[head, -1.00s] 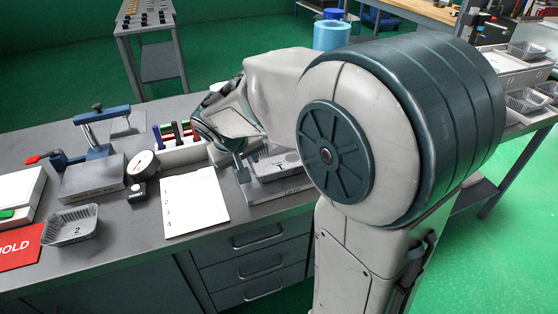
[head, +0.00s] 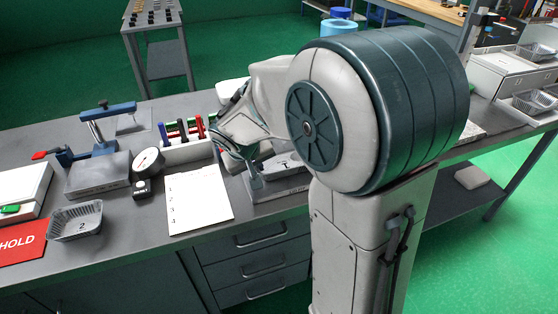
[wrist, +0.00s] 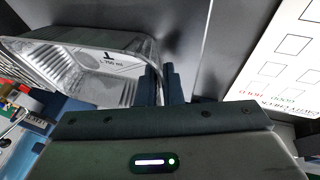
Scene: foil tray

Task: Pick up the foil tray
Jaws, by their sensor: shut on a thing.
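The foil tray (wrist: 75,65) is a shiny ribbed silver tray, marked with a dark figure and "750 ml" on its floor, at the upper left of the wrist view. My gripper (wrist: 160,78) is shut on the tray's wall at its right side, with the fingers close together. In the head view my gripper (head: 250,172) is over the bench, right of the white sheet. There my arm hides much of the tray. I cannot tell whether the tray touches the surface below.
More trays (head: 537,102) are at the right.

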